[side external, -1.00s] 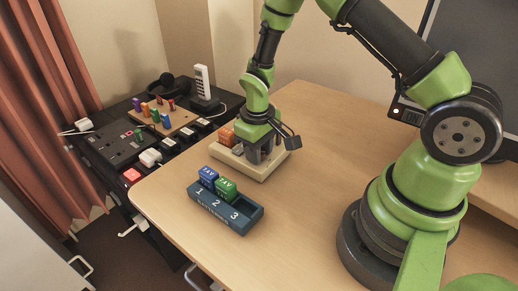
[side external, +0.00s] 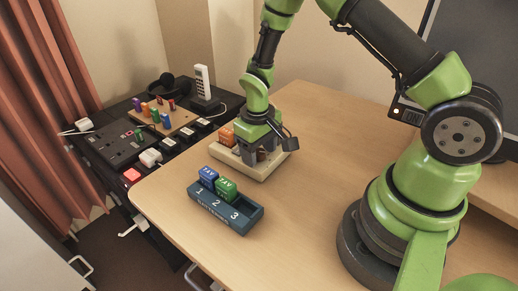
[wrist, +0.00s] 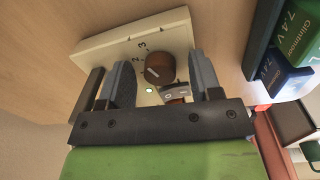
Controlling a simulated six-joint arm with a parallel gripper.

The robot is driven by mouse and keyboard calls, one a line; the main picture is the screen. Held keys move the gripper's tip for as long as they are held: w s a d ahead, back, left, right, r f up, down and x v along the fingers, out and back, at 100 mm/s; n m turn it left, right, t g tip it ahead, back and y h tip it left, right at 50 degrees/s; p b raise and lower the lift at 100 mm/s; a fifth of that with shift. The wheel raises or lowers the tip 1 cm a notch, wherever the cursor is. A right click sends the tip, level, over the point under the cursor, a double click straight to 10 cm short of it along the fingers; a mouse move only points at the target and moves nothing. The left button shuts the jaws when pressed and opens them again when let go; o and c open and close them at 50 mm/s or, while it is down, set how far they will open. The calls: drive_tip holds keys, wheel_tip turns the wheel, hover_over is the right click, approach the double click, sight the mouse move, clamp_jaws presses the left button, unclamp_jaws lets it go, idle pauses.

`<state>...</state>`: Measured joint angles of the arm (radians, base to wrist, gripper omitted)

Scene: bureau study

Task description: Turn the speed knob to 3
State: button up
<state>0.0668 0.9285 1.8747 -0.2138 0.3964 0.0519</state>
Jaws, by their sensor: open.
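A cream control box (side external: 240,165) stands on the table. In the wrist view its cream face (wrist: 93,48) carries a round brown knob (wrist: 159,68) with a pale pointer line. The printed numbers 2 and 3 are readable beside the knob; which mark the pointer meets is hard to tell. My gripper (wrist: 160,60) is open, with one finger on each side of the knob and a visible gap to each. In the side view my gripper (side external: 259,157) is low over the box and partly hides the knob.
A dark blue battery tray (side external: 226,214), numbered 1 to 3, stands in front with a blue battery (side external: 208,176) and a green battery (side external: 226,188). A black side table (side external: 100,165) holds other items.

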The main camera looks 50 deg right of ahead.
drive_tip(key=shift+r, duration=0.1)
wheel_tip(320, 180, up, 10)
drive_tip(key=shift+a, duration=0.2)
idle(0.3)
wheel_tip(320, 180, up, 12)
drive_tip(key=m+t, duration=0.2)
drive_tip(key=t, duration=0.1)
hover_over(258, 153)
drive_tip(key=s+a, duration=0.2)
drive_tip(key=s, duration=0.4)
drive_tip(key=s+a+r+t+y, duration=0.2)
drive_tip(key=s+a+r+t, duration=0.1)
drive_tip(key=s, duration=0.7)
wheel_tip(258, 153, up, 2)
drive_tip(key=shift+s+r+m+t, duration=0.15)
drive_tip(key=shift+s+m+t, duration=0.2)
drive_tip(key=shift+t, duration=0.25)
